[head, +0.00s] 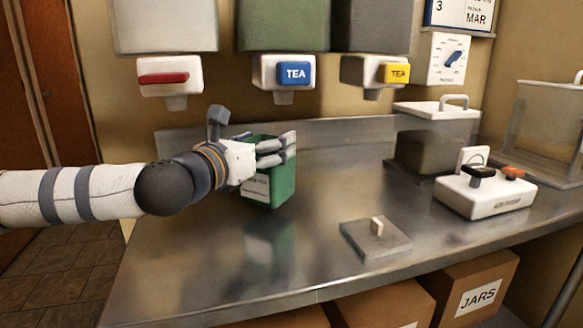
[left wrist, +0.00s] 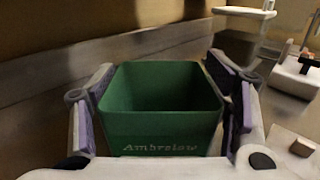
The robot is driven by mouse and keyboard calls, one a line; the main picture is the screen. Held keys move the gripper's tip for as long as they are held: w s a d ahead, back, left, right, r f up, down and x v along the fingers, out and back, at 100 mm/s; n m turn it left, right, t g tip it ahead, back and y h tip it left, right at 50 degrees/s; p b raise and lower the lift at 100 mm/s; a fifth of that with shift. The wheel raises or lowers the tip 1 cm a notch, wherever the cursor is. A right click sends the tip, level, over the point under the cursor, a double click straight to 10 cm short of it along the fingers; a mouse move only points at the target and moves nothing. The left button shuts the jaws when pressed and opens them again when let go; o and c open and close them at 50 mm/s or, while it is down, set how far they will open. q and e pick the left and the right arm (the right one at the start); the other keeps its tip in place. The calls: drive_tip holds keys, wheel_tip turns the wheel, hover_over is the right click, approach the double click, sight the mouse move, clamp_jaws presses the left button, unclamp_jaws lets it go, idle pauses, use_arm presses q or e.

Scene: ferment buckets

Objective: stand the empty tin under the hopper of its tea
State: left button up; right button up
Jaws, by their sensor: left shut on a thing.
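My left gripper (head: 268,150) is shut on a green open-topped tin (head: 284,185), with a finger on each side of its rim. In the left wrist view the tin (left wrist: 160,90) is upright, looks empty inside and bears the word "Ambrelow". It appears to be a little above the steel counter, with its reflection below. Three hoppers hang behind: a pale one (head: 165,25) with a red lever, a green one (head: 283,22) with a blue TEA tag (head: 296,73), and a dark grey one (head: 372,25) with a yellow TEA tag (head: 397,73). The tin is below and in front of the green hopper. My right gripper is out of view.
A grey square lid (head: 375,238) with a knob lies on the counter (head: 200,270). A white device (head: 485,192) and a lidded clear bin (head: 437,140) stand at right. Cardboard boxes (head: 480,290) are below. The counter's front left is clear.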

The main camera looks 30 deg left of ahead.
use_arm(q)
drive_tip(key=w+f+b, duration=0.1)
drive_tip(key=w+f, duration=0.2)
drive_tip(key=w, duration=0.3)
drive_tip(key=shift+w+a, duration=0.25)
drive_tip(key=shift+w, duration=0.05)
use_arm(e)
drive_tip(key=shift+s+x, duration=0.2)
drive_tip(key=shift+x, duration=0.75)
use_arm(q)
drive_tip(key=shift+f, duration=0.15)
drive_tip(key=o, duration=1.7)
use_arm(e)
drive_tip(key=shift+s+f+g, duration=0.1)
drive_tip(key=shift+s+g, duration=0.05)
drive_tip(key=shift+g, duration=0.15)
